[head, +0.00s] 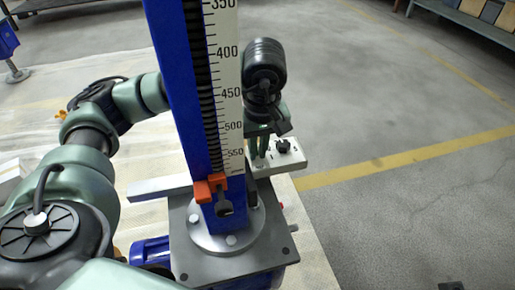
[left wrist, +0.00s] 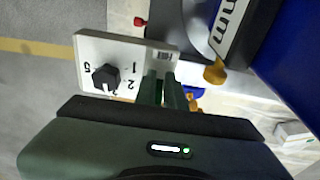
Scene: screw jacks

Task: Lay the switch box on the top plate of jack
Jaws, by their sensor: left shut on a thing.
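The switch box (head: 284,158) is a pale box with a black knob. My left gripper (head: 260,160) comes round behind the blue column and is shut on it. In the left wrist view the box (left wrist: 120,62) shows its numbered face, and the fingers (left wrist: 164,92) meet its lower right edge. A dark grey plate (head: 265,262) with bolts and a round flange carries the column, with blue parts under it. A pale grey flat piece (head: 155,188) shows left of the column. I cannot tell which surface is the jack's top plate. My right gripper is not in view.
The tall blue column (head: 175,80) with a white millimetre scale (head: 229,90) and an orange pointer (head: 211,187) stands between the head camera and my left gripper. A blue motor-like part (head: 150,250) sits low left. Open floor (head: 410,210) lies to the right.

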